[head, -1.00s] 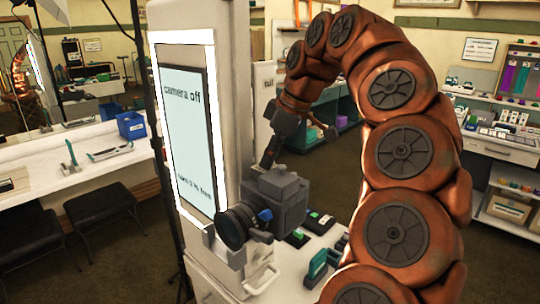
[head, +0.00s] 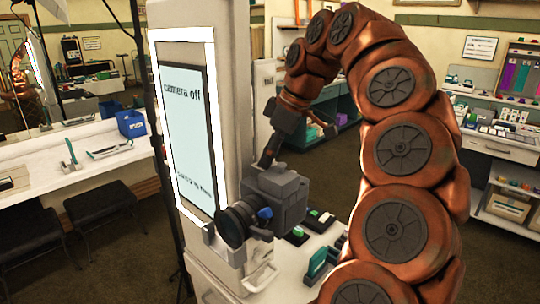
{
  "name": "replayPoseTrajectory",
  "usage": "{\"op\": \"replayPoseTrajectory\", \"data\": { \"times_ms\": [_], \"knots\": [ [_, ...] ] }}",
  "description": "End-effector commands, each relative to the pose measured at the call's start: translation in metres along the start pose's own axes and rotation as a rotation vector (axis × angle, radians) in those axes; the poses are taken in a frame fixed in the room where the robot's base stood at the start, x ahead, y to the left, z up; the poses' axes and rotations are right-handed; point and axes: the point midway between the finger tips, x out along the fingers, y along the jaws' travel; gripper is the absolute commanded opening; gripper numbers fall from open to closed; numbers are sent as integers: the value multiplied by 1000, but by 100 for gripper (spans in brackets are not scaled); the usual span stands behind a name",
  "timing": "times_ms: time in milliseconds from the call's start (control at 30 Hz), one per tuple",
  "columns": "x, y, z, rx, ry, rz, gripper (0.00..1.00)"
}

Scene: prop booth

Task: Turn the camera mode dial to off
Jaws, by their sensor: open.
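The dark grey camera (head: 282,195) sits on the booth counter in the head view, its round black lens (head: 236,224) toward the lower left. A blue knob (head: 265,214) shows on its near side; I cannot tell whether this is the mode dial. The tall booth screen (head: 188,130) reads "camera off", with small unclear text lower down. My gripper (head: 290,143) is open and empty above and behind the camera. One dark finger reaches down close to the camera's top; I cannot tell whether it touches.
A teal-handled item (head: 318,262) and small coloured blocks (head: 318,219) lie on the counter right of the camera. A white side table (head: 75,170) with a blue bin (head: 131,125) stands at left. Stocked shelves (head: 510,120) stand at right.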

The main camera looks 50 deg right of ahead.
Motion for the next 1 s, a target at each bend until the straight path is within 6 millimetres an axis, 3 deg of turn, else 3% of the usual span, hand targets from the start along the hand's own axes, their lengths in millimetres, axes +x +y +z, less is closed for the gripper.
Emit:
{"op": "replayPoseTrajectory", "data": {
  "times_ms": [467, 1000],
  "knots": [
    [0, -1, 1, 68, -3, 31, 51],
    [-1, -5, -1, 484, -19, 200, 51]
  ]
}}
